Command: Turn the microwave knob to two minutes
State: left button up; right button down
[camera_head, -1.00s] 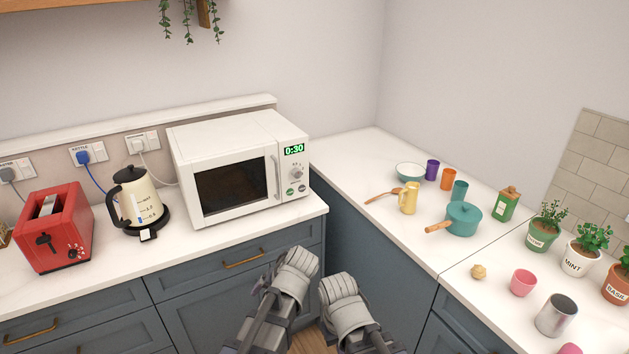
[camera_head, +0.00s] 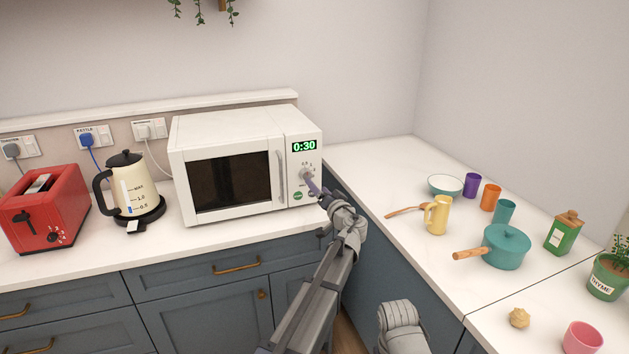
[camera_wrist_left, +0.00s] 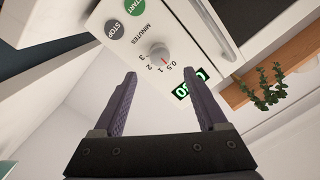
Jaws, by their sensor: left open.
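The white microwave (camera_head: 236,118) stands on the counter with its door closed. Its green display (camera_head: 304,146) reads 0:30. The round grey knob (camera_head: 306,174) is on the right panel below the display. In the left wrist view the knob (camera_wrist_left: 158,53) has a red mark on the 0.5-to-1 side of the dial; 2 and 3 lie farther round. My left gripper (camera_head: 313,187) is at the panel, its tips close to the knob. In the wrist view the left gripper (camera_wrist_left: 161,77) is open and empty, the knob just beyond its fingertips. My right gripper's jaws do not show.
START (camera_wrist_left: 134,6) and STOP (camera_wrist_left: 114,29) buttons sit near the knob. A kettle (camera_head: 130,192) and red toaster (camera_head: 42,212) stand left. Cups, a yellow mug (camera_head: 437,214) and a teal pot (camera_head: 506,248) occupy the right counter. The counter just right of the microwave is clear.

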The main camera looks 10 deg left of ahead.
aim_at(308, 176)
pick_arm(q)
jog(key=x, duration=0.7)
jog(key=shift+w+a, duration=0.2)
jog(key=shift+w, duration=0.15)
grip_shut()
dwell(0.3)
